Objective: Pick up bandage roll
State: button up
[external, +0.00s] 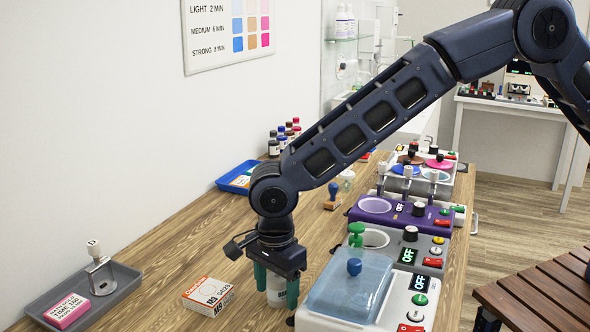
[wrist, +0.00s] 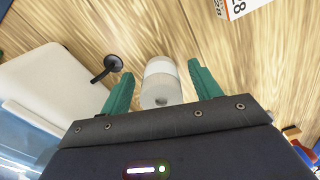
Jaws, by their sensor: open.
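The bandage roll (external: 275,294) is a white cylinder on the wooden table, below my wrist and partly hidden by my gripper in the external view. The wrist view shows it as a pale roll (wrist: 161,88) with a grey band. My gripper (external: 277,286) points down with one green finger on each side of the roll. In the wrist view my gripper (wrist: 160,74) is open around it, with gaps visible on both sides.
A white box (external: 209,296) lies left of my gripper. A white machine with a clear blue lid (external: 349,285) stands close on the right. A grey tray (external: 121,284) is at far left and a blue tray (external: 226,185) farther back. Bare table (external: 180,243) lies between.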

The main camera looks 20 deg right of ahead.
jog(key=c, duration=1.1)
jog(key=shift+o, duration=0.2)
jog(key=shift+r, duration=0.1)
